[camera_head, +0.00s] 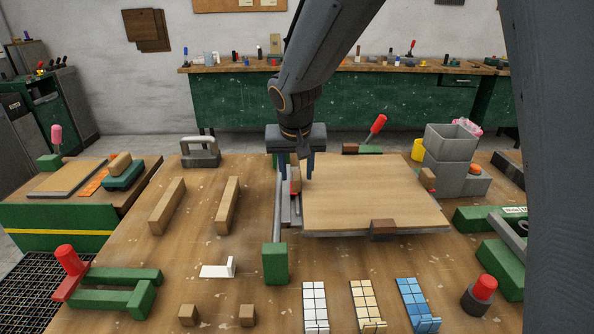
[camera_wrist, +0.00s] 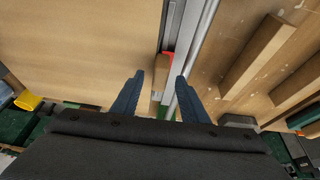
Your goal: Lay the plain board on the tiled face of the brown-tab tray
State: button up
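A large plain board (camera_head: 365,190) lies flat right of the middle of the workbench and fills the left of the wrist view (camera_wrist: 80,60). A thin grey edge shows under its front side, and brown tabs (camera_head: 383,229) stand at its edges. No tiled face shows there; whatever lies under the board is hidden. My gripper (camera_head: 303,178) points down at the board's left edge, beside a grey metal rail (camera_head: 277,205). In the wrist view its two fingers (camera_wrist: 158,85) are apart, with a small brown block with a red part (camera_wrist: 158,76) beyond and between them.
Two wooden bars (camera_head: 228,204) and a grey handled weight (camera_head: 200,152) lie left. A green block (camera_head: 275,264) stands at the rail's front end. White, tan and blue tile samples (camera_head: 315,306) lie in front. Grey blocks (camera_head: 449,160) and green clamps (camera_head: 500,270) crowd the right.

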jog(key=b+v, duration=0.1)
jog(key=v, duration=0.6)
jog(key=shift+r, duration=0.4)
jog(key=shift+s, duration=0.15)
